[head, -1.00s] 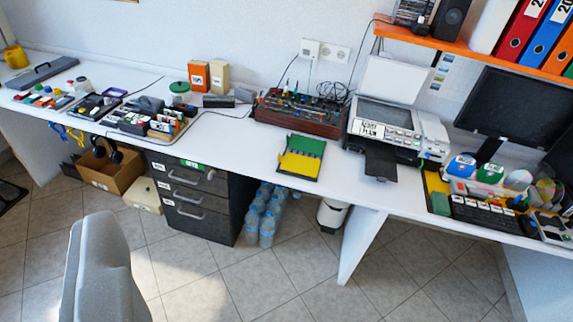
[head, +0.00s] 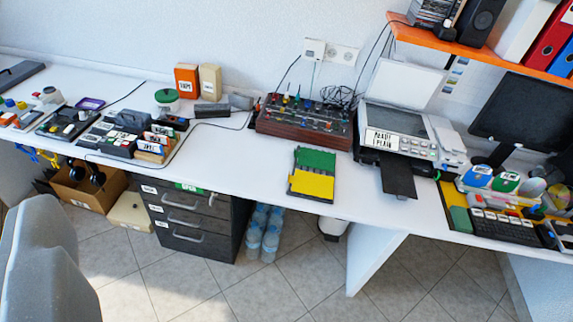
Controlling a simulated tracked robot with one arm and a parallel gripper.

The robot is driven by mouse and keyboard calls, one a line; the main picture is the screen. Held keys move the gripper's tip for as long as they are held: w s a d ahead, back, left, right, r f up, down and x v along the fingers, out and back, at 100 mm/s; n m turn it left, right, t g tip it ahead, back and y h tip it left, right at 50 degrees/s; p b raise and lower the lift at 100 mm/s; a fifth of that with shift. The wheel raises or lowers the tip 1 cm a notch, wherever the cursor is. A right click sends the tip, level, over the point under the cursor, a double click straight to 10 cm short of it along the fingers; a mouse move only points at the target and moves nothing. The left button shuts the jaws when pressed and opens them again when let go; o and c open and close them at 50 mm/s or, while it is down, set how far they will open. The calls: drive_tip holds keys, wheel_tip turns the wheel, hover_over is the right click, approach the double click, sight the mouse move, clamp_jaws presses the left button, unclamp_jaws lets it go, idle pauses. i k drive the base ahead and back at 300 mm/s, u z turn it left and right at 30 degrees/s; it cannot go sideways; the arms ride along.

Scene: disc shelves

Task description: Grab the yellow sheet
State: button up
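The yellow sheet (head: 311,186) lies flat on the white desk near its front edge, a little right of the picture's middle. A green sheet (head: 315,159) lies against its far side, and a dark holder or edging shows around the two. Whether the yellow and green parts are separate pieces I cannot tell. My gripper is not in view, and nothing is seen touching the sheet.
A brown mixer-like box (head: 303,124) stands behind the sheets. A printer (head: 402,135) with a black tray (head: 398,180) is right of them. The desk (head: 236,165) is clear to their left. A grey chair-back-like shape (head: 45,262) fills the lower left.

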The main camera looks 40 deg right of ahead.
sight(314, 184)
drive_tip(key=i, duration=1.4)
drive_tip(key=z, duration=0.95)
